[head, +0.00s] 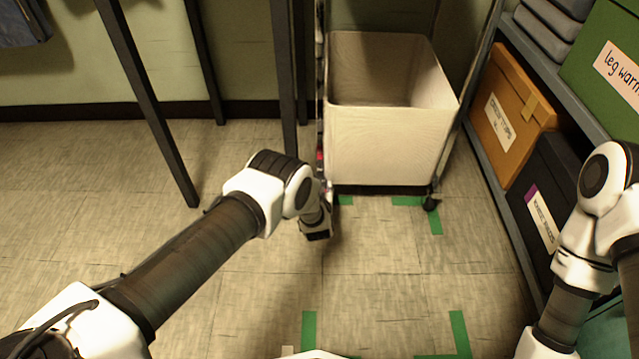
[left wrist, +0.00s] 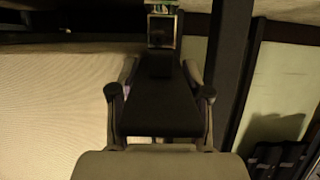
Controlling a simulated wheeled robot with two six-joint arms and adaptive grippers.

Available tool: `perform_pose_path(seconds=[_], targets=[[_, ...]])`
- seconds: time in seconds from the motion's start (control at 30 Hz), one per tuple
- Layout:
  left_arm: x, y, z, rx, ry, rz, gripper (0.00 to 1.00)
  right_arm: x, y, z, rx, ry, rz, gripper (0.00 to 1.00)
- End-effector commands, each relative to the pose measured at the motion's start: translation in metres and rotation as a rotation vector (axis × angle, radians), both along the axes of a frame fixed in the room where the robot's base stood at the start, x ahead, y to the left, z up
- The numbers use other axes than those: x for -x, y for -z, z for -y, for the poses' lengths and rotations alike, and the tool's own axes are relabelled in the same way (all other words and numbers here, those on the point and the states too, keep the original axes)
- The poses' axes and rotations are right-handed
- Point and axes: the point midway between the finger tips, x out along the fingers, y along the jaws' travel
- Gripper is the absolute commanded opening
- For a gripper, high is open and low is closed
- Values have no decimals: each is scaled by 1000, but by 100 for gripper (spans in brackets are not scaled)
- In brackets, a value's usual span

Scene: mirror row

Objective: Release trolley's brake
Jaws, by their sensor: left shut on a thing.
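The trolley (head: 390,155) is a cream fabric bin on a thin frame with dark casters (head: 431,203), standing beyond my left arm. My left gripper (head: 316,225) is low at the trolley's front left corner; its fingers are mostly hidden in the head view. In the left wrist view, the left gripper (left wrist: 160,68) is shut on a dark part between its fingertips, with a metal bracket (left wrist: 162,32) just beyond. I cannot make out whether that part is the brake. A small red piece (head: 320,158) shows at the trolley's left edge. My right gripper is not in view.
Dark frame legs (head: 150,105) stand to the left. A shelf (head: 485,165) with an orange box (head: 515,100), a dark box (head: 548,190) and a green box (head: 605,55) lines the right. Green tape (head: 309,330) marks the floor. The floor before the trolley is clear.

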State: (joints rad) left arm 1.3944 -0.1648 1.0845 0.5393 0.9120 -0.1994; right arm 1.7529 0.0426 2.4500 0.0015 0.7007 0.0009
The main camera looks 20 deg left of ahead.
Motion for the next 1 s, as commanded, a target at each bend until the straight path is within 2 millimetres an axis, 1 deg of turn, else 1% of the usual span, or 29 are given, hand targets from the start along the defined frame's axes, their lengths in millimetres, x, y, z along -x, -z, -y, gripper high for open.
perform_pose_path(seconds=[0.1,0.37,0.4,0.47,0.83,0.97,1.0], targets=[[0,0,0,18,-1,-62,13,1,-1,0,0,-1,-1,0],[0,2,0,21,0,-73,13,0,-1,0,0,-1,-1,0],[0,2,0,21,0,-73,51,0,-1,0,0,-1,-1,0],[0,2,0,21,0,-73,72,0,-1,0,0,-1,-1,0],[2,0,1,21,1,-70,73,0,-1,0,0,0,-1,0],[14,-7,5,20,1,-72,73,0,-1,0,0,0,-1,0],[21,-10,7,19,2,-74,73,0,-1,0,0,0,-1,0]])
